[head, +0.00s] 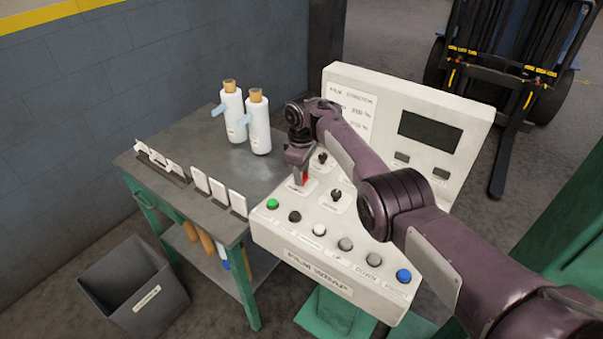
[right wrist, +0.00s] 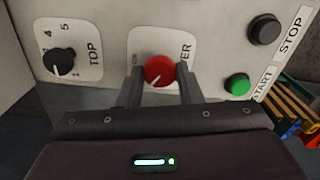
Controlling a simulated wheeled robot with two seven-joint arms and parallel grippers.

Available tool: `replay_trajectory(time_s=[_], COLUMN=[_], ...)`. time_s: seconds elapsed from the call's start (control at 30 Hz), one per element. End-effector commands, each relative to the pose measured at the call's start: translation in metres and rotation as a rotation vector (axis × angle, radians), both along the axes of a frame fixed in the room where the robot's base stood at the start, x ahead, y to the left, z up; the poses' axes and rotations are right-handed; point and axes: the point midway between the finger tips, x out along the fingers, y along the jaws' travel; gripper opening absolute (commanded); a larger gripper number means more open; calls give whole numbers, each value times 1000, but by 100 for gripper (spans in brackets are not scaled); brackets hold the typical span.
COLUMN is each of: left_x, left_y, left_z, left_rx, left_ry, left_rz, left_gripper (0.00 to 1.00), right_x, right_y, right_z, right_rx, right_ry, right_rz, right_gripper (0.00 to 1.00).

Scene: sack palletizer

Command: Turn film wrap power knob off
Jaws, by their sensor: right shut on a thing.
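The film wrap panel (head: 262,232) is a cream sloped console with several knobs and a row of coloured buttons. The red power knob (head: 305,177) is at the panel's upper left, partly hidden by my right gripper (head: 299,172). In the right wrist view the red knob (right wrist: 159,71) sits between the two fingers of my right gripper (right wrist: 160,80), which is shut on it. My left gripper is not in view.
A black "TOP" knob (right wrist: 60,62) is left of the red knob, with a green start button (right wrist: 237,84) and a black stop button (right wrist: 264,29) to the right. A grey table (head: 215,158) with two white bottles stands beside the panel. A grey bin (head: 135,290) is on the floor.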

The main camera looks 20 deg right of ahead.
Motion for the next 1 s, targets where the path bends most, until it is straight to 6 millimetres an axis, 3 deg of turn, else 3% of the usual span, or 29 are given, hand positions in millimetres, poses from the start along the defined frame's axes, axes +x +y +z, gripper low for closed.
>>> replay_trajectory(time_s=[0.5,1.0], left_x=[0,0], left_y=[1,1], left_z=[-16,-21], left_rx=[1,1], left_ry=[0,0], left_rz=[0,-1], left_gripper=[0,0], right_x=[0,0], right_y=[-1,-1], right_z=[-1,0], right_rx=[0,-1], right_ry=[1,0], right_rz=[430,585], right_gripper=[9,9])
